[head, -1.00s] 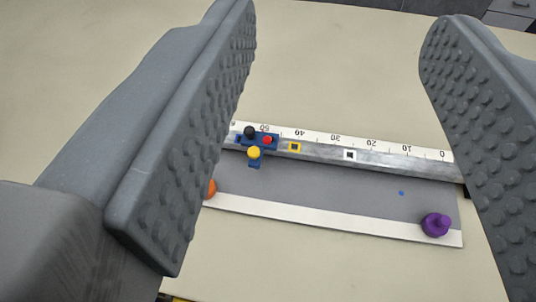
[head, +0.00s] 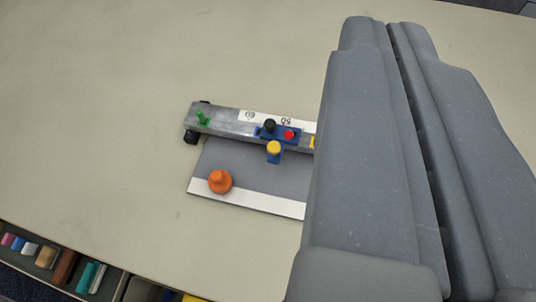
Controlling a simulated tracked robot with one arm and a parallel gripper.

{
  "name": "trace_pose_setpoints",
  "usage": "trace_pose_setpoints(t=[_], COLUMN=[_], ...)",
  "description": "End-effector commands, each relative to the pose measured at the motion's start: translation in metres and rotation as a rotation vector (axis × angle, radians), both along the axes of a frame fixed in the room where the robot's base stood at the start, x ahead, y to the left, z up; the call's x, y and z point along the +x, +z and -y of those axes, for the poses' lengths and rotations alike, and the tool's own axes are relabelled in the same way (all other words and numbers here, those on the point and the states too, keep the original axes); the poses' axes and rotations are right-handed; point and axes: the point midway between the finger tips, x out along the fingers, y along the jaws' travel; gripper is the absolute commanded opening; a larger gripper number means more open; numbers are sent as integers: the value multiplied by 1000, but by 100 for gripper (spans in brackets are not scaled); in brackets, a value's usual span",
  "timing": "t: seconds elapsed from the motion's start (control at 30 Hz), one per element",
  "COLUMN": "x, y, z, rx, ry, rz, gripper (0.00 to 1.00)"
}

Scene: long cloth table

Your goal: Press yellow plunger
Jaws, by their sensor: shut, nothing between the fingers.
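The yellow plunger (head: 274,148) is a small yellow knob on the front of a blue slider block (head: 274,133). The block sits on a metal rail with a printed scale (head: 232,122). A black knob (head: 269,125) and a red button (head: 289,135) are also on the block. My gripper (head: 384,22) is shut and empty, its fingers together. It fills the right of the view, to the right of the plunger in the picture, and hides the right part of the rail and board. I cannot tell its height above the table.
An orange knob (head: 220,181) stands on the grey board's front left. A green piece (head: 202,118) is at the rail's left end. A drawer with coloured items (head: 60,262) lies below the table edge at lower left. The cloth table (head: 110,120) is clear to the left.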

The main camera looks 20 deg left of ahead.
Motion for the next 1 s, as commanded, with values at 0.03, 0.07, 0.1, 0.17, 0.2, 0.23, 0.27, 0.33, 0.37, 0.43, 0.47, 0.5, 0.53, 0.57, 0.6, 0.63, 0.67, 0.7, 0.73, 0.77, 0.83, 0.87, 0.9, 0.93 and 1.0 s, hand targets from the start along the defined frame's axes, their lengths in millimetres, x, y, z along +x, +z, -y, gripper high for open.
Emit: trace_pose_setpoints(t=[0.03, 0.07, 0.1, 0.17, 0.2, 0.23, 0.27, 0.33, 0.37, 0.43, 0.47, 0.5, 0.53, 0.57, 0.6, 0.63, 0.67, 0.7, 0.73, 0.77, 0.83, 0.87, 0.9, 0.93, 1.0], x=[13, 20, 30, 45, 55, 61, 67, 81, 86, 97, 101, 106, 109, 111, 114, 116, 118, 120, 121, 122, 123, 123, 123, 123, 123], y=[-24, -36, -53, -82, -101, -114, -128, -163, -177, -210, -224, -241, -252, -263, -276, -285, -294, -303, -309, -313, -320, -322, -323, -324, -324], z=[-6, -9, -14, -22, -27, -31, -35, -44, -48, -57, -60, -65, -68, -71, -74, -76, -78, -81, -82, -83, -85, -86, -86, -86, -87], rx=[1, 4, 8, 14, 17, 21, 23, 29, 32, 36, 38, 40, 43, 45, 47, 47, 47, 49, 49, 50, 52, 53, 54, 54, 54], ry=[0, 0, 0, -1, -3, -2, -4, -7, -9, -12, -13, -16, -18, -18, -21, -21, -23, -24, -25, -25, -28, -28, -28, -28, -28], rz=[-36, -56, -84, -131, -161, -183, -204, -258, -280, -329, -350, -376, -393, -408, -428, -442, -454, -468, -477, -484, -494, -497, -500, -501, -501], gripper=[0, 0, 0, 0, 0, 0, 0, 0, 0, 0, 0, 0, 0, 0, 0, 0, 0, 0, 0, 0, 0, 0, 0, 0, 0])
